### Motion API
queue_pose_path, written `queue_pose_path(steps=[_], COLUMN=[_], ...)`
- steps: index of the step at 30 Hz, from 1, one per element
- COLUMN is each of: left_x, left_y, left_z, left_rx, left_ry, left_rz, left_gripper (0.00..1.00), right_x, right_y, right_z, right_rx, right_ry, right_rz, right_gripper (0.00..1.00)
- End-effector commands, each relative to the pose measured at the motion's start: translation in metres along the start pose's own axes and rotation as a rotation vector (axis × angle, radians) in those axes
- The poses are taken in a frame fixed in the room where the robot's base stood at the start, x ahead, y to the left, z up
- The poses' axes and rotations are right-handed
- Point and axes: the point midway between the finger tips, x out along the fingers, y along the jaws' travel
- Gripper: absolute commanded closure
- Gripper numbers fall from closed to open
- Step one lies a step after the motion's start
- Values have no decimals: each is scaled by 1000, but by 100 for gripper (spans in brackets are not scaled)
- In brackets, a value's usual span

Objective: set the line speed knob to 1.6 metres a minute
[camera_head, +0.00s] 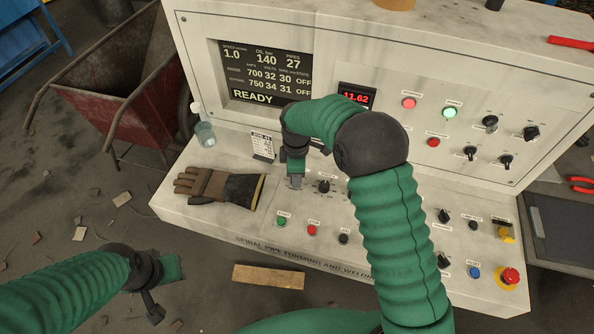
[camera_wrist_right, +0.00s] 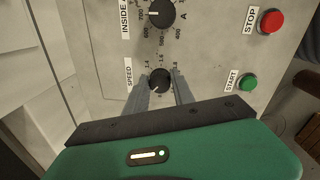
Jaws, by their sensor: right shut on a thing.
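The speed knob (camera_wrist_right: 160,79) is a round dark dial beside a label reading SPEED in the right wrist view. Numbers such as 1.4 and 1.6 ring it; its exact pointer position is too small to read. My right gripper (camera_wrist_right: 163,92) has its grey fingers on either side of the knob, shut on it. In the head view my right gripper (camera_head: 295,182) points down at the lower panel and hides the knob. The display (camera_head: 265,72) shows a speed of 1.0 and READY. My left gripper (camera_head: 152,285) is low at the left, away from the panel; its fingers are not clear.
The INSIDE A knob (camera_wrist_right: 160,13) sits close to the speed knob. A green start button (camera_head: 281,221) and a red stop button (camera_head: 311,229) are nearby. A red emergency button (camera_head: 510,276) is at the right.

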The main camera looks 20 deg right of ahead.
Motion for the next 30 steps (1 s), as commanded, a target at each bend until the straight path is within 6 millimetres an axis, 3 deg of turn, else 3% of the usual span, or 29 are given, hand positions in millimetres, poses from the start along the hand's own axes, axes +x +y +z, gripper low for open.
queue_pose_path(steps=[1,30], left_x=[-6,-39], left_y=[0,0], left_z=[-1,-9], left_rx=[0,0], left_ry=[0,0], left_rz=[0,0], left_gripper=[64,64], right_x=[-8,-6], right_y=[5,5], right_z=[-2,-4], right_rx=[43,964], right_ry=[5,-38], right_rz=[16,13], right_gripper=[100,100])
